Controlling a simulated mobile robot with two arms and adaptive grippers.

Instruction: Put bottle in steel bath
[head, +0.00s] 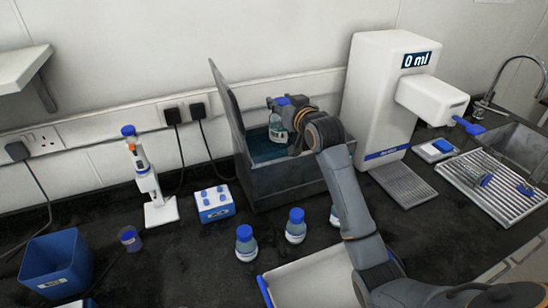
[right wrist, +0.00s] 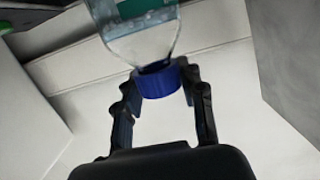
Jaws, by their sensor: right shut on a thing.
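The steel bath (head: 285,183) is an open grey box with blue water inside and its lid raised at the left. My right gripper (head: 289,108) is over the bath opening and is shut on a bottle (head: 278,130) with a blue cap and clear glass. In the right wrist view the fingers of the gripper (right wrist: 158,88) are at both sides of the blue cap, and the bottle (right wrist: 140,35) extends away from them. In the head view the bottle's lower end is at the water region; I cannot tell whether it touches. My left gripper is not in view.
Several blue-capped bottles (head: 295,226) stand on the dark bench in front of the bath. A blue-and-white tube rack (head: 214,204) and a pipette stand (head: 160,213) are to its left. A white dispenser (head: 378,95) stands close at its right, near a sink (head: 521,150).

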